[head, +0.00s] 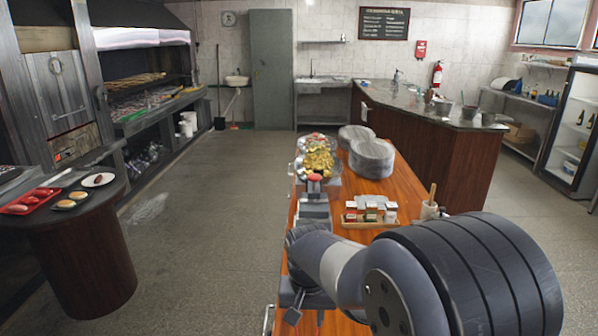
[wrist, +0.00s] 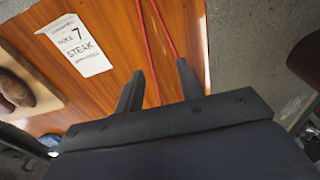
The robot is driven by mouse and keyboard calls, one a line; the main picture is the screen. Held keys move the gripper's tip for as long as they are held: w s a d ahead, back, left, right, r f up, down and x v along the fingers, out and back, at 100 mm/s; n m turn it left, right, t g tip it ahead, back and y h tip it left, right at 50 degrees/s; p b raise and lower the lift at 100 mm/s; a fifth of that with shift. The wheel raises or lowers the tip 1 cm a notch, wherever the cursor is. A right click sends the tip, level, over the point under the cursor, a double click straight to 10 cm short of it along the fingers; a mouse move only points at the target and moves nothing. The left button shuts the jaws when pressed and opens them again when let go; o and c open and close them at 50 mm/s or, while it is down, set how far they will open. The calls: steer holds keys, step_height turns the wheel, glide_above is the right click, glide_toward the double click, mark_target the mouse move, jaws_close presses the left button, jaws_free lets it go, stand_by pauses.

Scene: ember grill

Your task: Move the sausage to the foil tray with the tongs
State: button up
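In the wrist view my gripper (wrist: 158,85) has its two dark fingers well apart over the wooden counter. Two thin red-edged bars, which look like the tongs (wrist: 165,30), run between and beyond the fingers; I see no clear grip on them. In the head view my gripper (head: 306,312) is low at the counter's near left edge, partly hidden by my arm. Brown meat pieces (wrist: 15,92) lie on a pale board at left in the wrist view; I cannot tell if one is the sausage. I cannot make out the foil tray with certainty.
A white "steak" ticket (wrist: 76,44) lies on the counter. In the head view a dish of yellow food (head: 318,162), covered round stacks (head: 371,158) and a spice rack (head: 370,220) stand on it. A side table (head: 85,225) holds a red tray (head: 18,209). Floor left of the counter is open.

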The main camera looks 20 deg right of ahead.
steer(key=o, duration=0.3)
steer(key=shift+o, duration=1.3)
steer(key=shift+f, duration=0.2)
steer(key=f+b, duration=0.2)
steer(key=f, duration=0.1)
steer(key=f+b, duration=0.5)
steer(key=shift+w+d+f, duration=0.1)
steer(key=shift+w+f, duration=0.2)
steer(key=shift+w, duration=0.1)
steer(key=c, duration=0.7)
steer(key=shift+r, duration=0.15)
